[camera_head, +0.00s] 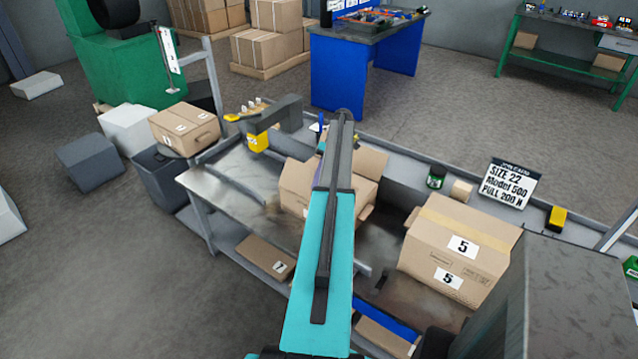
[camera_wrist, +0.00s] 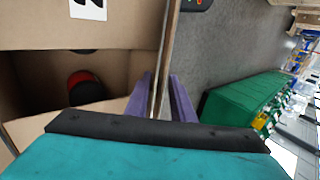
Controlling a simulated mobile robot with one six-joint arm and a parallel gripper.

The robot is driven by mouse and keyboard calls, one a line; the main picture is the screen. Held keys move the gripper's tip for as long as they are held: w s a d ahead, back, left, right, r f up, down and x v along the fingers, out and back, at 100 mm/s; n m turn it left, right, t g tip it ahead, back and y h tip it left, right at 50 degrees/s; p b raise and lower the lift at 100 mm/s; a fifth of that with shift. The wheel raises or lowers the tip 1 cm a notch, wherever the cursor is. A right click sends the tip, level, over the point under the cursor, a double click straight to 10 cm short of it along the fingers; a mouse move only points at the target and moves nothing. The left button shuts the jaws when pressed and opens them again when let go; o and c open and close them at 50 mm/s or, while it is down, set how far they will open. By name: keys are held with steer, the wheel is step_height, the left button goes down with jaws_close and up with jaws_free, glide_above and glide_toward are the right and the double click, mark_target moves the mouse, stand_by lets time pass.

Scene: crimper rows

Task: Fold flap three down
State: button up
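The open cardboard box (camera_head: 296,186) stands on the metal bench in the middle of the head view, partly hidden by my arm. A raised flap (camera_head: 369,161) shows at its back right. In the wrist view, the box interior shows a red and black item (camera_wrist: 84,88). A broad flap with a number label (camera_wrist: 88,10) spans the top left; the number is cut off. My gripper (camera_wrist: 161,82) has purple fingers apart, with a thin upright flap (camera_wrist: 169,40) edge-on between them. Contact is unclear.
A closed box (camera_head: 456,252) labelled 5 stands right of the open box. A sign (camera_head: 509,184) reads size 22, model 500, pull 200 N. A yellow-and-grey device (camera_head: 258,140) stands at the bench's back left. A green cabinet (camera_wrist: 240,106) shows in the wrist view.

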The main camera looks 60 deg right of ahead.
steer(key=shift+r+p, duration=1.85)
steer(key=shift+r, duration=0.1)
steer(key=shift+s+a+f, duration=0.1)
steer(key=shift+s+a, duration=0.15)
steer(key=shift+a, duration=0.2)
steer(key=shift+s+a+f, duration=0.1)
steer(key=shift+s+a, duration=0.1)
steer(key=shift+a, duration=0.25)
steer(key=s+a+r, duration=0.1)
steer(key=s+a, duration=0.5)
steer(key=a, duration=0.6)
steer(key=shift+s+a+r, duration=0.2)
steer(key=shift+s, duration=0.15)
steer(key=shift+c, duration=0.6)
